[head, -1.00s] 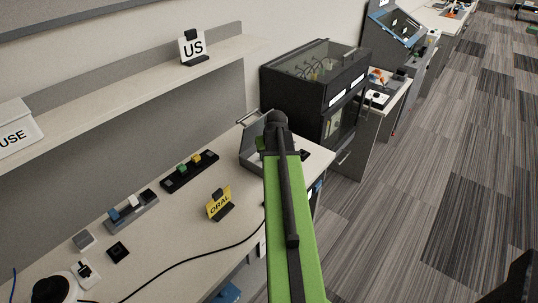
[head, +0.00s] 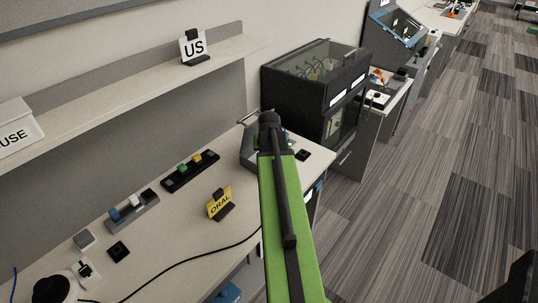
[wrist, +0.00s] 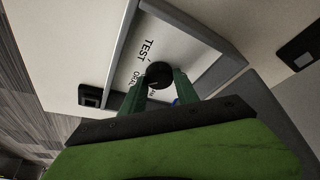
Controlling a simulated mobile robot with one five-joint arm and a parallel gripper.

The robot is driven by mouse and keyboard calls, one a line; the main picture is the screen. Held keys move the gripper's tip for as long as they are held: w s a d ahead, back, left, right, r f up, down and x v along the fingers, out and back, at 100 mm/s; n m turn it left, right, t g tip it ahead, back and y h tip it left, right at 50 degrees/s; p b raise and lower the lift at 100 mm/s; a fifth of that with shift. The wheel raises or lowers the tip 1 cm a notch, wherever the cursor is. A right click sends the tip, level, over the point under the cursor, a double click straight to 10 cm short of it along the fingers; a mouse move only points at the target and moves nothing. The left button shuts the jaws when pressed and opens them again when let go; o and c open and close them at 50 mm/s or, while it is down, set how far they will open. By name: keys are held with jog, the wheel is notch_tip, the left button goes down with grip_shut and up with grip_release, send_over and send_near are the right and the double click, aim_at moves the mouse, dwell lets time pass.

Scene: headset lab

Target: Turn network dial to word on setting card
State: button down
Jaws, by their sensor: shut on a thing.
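The black round network dial (wrist: 158,72) sits on a white panel (wrist: 195,48) with a grey raised rim in the wrist view. My gripper (wrist: 161,84) has its green fingers shut on the dial, one on each side. The words TEST and ORAL show on the panel to the left of the dial, and a smaller word by the fingers is partly hidden. Any pointer mark on the dial cannot be made out. A yellow card reading ORAL (head: 219,203) stands upright on the desk in the head view. There my arm hides the dial and much of the grey device (head: 252,154).
A white card reading US (head: 193,47) stands on the shelf. A white box reading USE (head: 15,128) is at the shelf's left. A rack with coloured blocks (head: 190,171) and a black cable (head: 190,263) lie on the desk. A dark cabinet (head: 315,80) stands behind my arm.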

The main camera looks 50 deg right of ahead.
jog(key=c, duration=0.9)
grip_release()
jog(key=p+v, duration=1.6)
jog(key=v, duration=0.1)
jog(key=shift+s+r, duration=0.1)
jog(key=shift+r, duration=0.05)
jog(key=shift+a, duration=0.1)
